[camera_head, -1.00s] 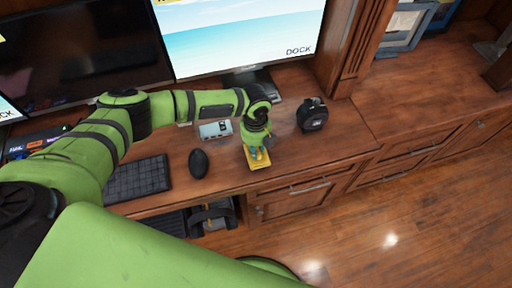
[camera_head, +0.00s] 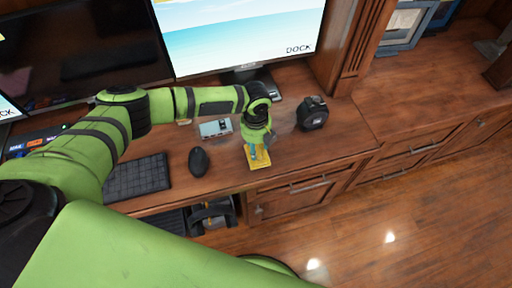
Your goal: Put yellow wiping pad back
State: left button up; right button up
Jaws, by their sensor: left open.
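The yellow wiping pad (camera_head: 258,161) lies flat on the wooden desk near its front edge. My left arm reaches in from the left, and my left gripper (camera_head: 258,147) points down directly above the pad. Its fingers are open and partly cover the pad's back part. I cannot tell whether the fingertips touch the pad. My right gripper is not in view.
A black mouse (camera_head: 198,161) and a black keyboard (camera_head: 137,177) lie left of the pad. A small grey device (camera_head: 214,128) lies behind, partly near my arm. A black tape measure (camera_head: 312,113) stands to the right. A monitor (camera_head: 240,35) stands behind. The desk right of the tape measure is clear.

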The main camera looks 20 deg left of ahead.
pick_arm(q)
notch_tip(320, 180, up, 10)
jog(key=b, duration=0.2)
jog(key=shift+r, duration=0.25)
